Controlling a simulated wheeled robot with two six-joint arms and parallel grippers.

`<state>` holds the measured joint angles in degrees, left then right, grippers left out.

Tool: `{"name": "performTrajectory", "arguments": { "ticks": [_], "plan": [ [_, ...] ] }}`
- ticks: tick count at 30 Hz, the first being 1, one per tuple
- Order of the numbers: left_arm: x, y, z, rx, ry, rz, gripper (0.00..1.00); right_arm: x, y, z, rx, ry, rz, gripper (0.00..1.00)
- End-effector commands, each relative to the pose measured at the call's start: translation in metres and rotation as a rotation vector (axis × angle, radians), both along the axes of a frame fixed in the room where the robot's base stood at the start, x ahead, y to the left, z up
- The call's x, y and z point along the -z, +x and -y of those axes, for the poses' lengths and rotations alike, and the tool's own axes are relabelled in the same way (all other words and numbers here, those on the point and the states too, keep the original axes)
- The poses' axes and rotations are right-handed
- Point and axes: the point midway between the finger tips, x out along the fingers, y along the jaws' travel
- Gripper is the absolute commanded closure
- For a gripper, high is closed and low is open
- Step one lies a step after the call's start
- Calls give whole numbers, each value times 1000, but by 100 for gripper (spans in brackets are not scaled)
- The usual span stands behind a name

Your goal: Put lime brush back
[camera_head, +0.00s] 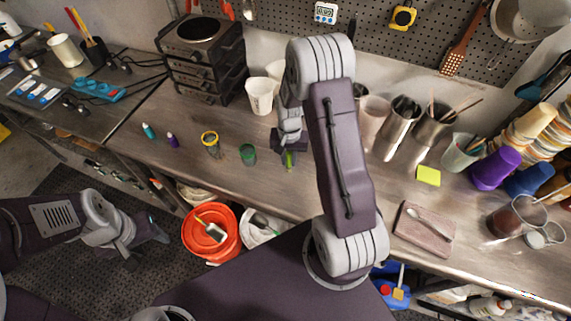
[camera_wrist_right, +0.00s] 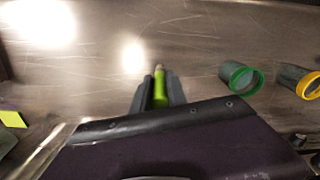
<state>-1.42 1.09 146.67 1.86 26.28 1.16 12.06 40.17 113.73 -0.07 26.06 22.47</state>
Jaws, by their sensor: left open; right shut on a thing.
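The lime brush (camera_head: 289,160) is held in my right gripper (camera_head: 288,150), above the metal bench top left of the bench's middle. In the right wrist view the lime brush (camera_wrist_right: 160,90) stands between the two dark fingers of the shut gripper (camera_wrist_right: 158,93), its pale tip pointing away from me. My left gripper (camera_head: 152,232) is open and empty, low at the left, off the bench.
A yellow-rimmed cup (camera_head: 211,145), purple bottle (camera_head: 172,141) and teal bottle (camera_head: 149,132) stand farther left. An orange bucket (camera_head: 211,245) and a white bucket (camera_head: 258,232) stand below the bench edge. Metal containers (camera_head: 396,130) and a yellow sponge (camera_head: 428,176) are right of my arm.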

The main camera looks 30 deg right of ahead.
Motion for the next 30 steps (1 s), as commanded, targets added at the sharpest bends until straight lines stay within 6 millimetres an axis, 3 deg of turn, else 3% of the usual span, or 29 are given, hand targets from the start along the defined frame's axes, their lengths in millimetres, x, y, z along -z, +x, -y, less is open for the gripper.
{"name": "performTrajectory", "arguments": {
  "ticks": [8,15,26,27,28,30],
  "plan": [
    [-6,0,0,0,0,0,51,13,9,-9,1,0,-2,100],
    [-15,0,0,0,0,0,51,47,9,-8,1,1,-1,100],
    [-10,0,0,0,0,0,51,53,9,-8,0,0,0,100],
    [-11,0,0,0,0,0,51,52,9,-8,0,-1,1,71],
    [-11,0,0,0,0,0,51,52,9,-8,0,-1,1,62],
    [-11,0,0,0,0,0,51,51,9,-8,0,-1,1,60]
  ]
}}
